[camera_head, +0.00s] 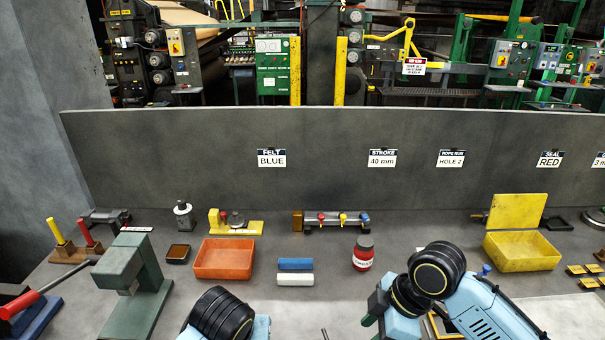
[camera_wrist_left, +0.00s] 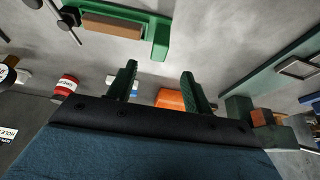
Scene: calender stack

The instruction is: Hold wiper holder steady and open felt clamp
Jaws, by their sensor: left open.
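A green holder (camera_wrist_left: 159,38) with a brown bar (camera_wrist_left: 112,25) set in it lies on the table in the left wrist view; it looks like the wiper holder. A dark metal rod (camera_wrist_left: 66,22) stands at its left end; I cannot tell whether it belongs to the felt clamp. My left gripper (camera_wrist_left: 160,78) shows two green fingers, apart, with nothing between them, a short way from the holder.
A green press (camera_head: 133,287) stands left. A yellow bin (camera_head: 522,251) is at right. A grey wall (camera_head: 330,150) closes the back.

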